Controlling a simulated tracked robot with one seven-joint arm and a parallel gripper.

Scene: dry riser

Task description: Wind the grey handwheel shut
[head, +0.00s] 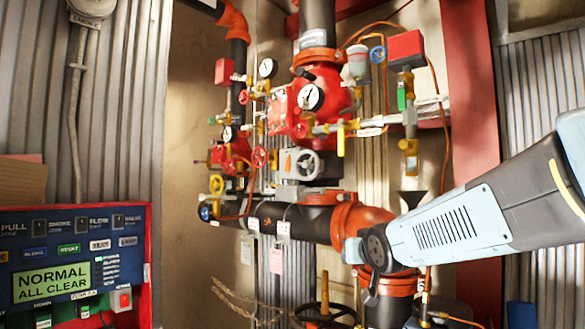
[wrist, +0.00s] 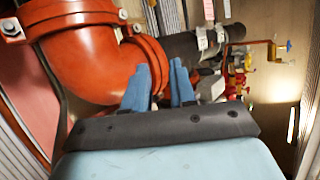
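Nothing is visibly held. The fingers point towards the orange elbow and black pipe. I cannot pick out the grey handwheel for certain in the wrist view.
An orange pipe elbow (head: 358,220) is close to my arm's end; it also fills the upper left of the wrist view (wrist: 85,55). Red valves, gauges and small handwheels crowd around. A dark handwheel (head: 325,312) is low down. A control panel (head: 75,265) stands at left.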

